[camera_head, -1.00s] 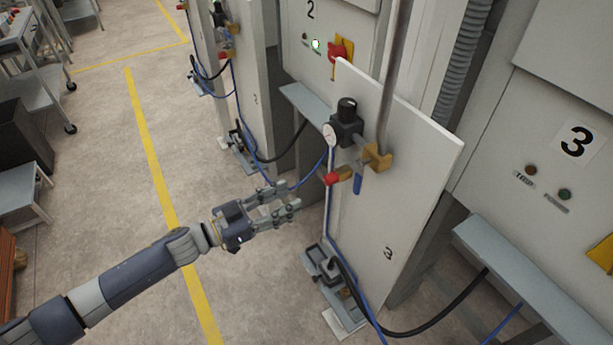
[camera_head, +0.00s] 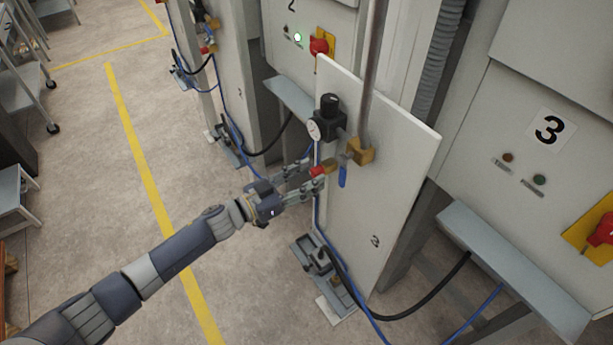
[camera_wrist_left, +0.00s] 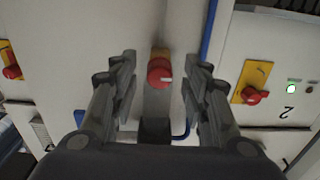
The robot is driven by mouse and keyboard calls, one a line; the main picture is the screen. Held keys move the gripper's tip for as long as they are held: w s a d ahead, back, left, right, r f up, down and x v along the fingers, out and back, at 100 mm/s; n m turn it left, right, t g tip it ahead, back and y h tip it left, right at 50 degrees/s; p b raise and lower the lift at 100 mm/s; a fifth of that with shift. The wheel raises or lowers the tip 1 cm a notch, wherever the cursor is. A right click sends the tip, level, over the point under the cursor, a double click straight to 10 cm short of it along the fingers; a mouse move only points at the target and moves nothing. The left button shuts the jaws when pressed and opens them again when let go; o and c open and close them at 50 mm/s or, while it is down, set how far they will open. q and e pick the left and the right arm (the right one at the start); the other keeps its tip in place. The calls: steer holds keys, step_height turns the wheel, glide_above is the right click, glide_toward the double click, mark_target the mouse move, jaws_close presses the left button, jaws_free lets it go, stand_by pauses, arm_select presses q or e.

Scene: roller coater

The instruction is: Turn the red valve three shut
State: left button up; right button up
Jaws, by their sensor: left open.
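The red valve (camera_head: 318,171) is a small round red knob on a brass fitting, at the left edge of the white panel (camera_head: 395,190) marked 3. My left gripper (camera_head: 308,178) is at this knob, its fingers reaching toward it from the left. In the left wrist view the red knob (camera_wrist_left: 160,72) lies between the two spread fingers of my left gripper (camera_wrist_left: 159,66), with gaps on both sides. I cannot tell how deep the knob sits between them. My right gripper is not in view.
A black regulator with a gauge (camera_head: 328,118) is just above the valve, and a blue lever (camera_head: 342,176) hangs beside it. A grey pedal unit (camera_head: 322,262) stands below with hoses. The floor left of the yellow line (camera_head: 140,165) is mostly clear.

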arm_select(q)
steer(key=c, duration=0.8)
jaws_close()
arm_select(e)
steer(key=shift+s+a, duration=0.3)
arm_select(q)
steer(key=shift+m, duration=0.4)
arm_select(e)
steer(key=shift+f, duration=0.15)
arm_select(q)
steer(key=m+b, duration=0.2)
steer(key=m, duration=0.2)
steer(key=shift+f+m, duration=0.1)
steer(key=shift+m, duration=0.2)
steer(key=m+b, duration=0.1)
steer(key=m, duration=0.2)
steer(key=shift+m, duration=0.4)
steer(key=m+b, duration=0.2)
steer(key=m, duration=0.3)
steer(key=shift+b, duration=0.4)
steer(key=shift+m+b, duration=0.65)
steer(key=shift+m, duration=1.15)
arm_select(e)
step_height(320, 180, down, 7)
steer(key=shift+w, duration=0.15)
